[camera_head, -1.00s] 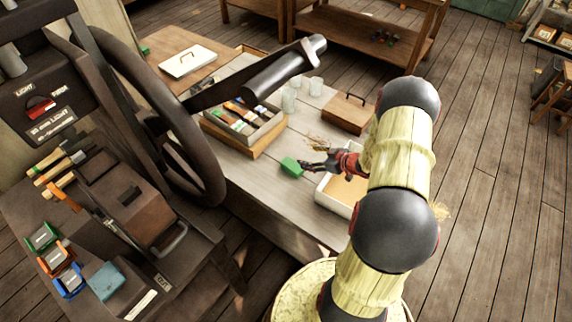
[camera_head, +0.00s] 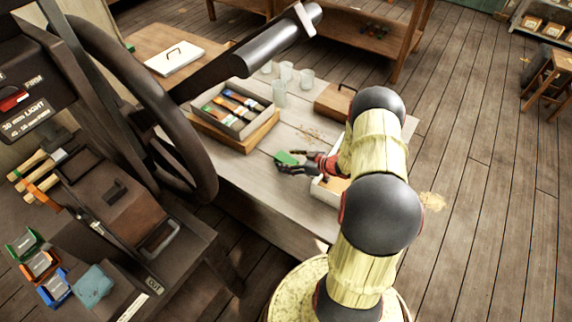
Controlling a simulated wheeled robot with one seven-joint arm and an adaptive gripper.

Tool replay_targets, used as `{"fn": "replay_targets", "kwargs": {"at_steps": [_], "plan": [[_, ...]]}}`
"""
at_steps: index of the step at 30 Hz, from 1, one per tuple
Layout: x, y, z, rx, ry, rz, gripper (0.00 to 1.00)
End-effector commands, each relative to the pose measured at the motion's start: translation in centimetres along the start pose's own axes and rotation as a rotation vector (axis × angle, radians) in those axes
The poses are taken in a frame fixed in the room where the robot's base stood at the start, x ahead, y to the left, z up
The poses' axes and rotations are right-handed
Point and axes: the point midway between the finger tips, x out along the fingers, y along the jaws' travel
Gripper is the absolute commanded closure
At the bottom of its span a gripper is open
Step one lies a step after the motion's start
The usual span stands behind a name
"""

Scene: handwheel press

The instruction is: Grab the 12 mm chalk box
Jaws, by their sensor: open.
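A small green box (camera_head: 286,158) lies on the grey plank table, in front of the tray of coloured pieces. No size label can be read on it, so I cannot tell whether it is the 12 mm chalk box. My gripper (camera_head: 287,164) comes in from the right, its dark fingers open and at the green box. One finger shows along the box's near side; the other is largely hidden, and contact cannot be told.
A wooden tray (camera_head: 247,138) with several coloured pieces stands behind left. Glasses (camera_head: 279,92) and a lidded wooden box (camera_head: 335,100) stand behind. A white-rimmed box (camera_head: 325,196) is close under my arm. The press handwheel (camera_head: 207,172) stands left.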

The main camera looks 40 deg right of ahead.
Motion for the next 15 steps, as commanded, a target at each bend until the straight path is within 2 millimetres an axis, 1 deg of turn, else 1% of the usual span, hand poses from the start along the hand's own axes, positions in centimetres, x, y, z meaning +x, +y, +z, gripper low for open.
{"fn": "replay_targets", "kwargs": {"at_steps": [6,15], "plan": [[0.02,0.06,-0.13,0.0,0.0,0.001,0.38],[0.01,0.05,-0.12,0.0,0.0,0.001,0.55]]}}
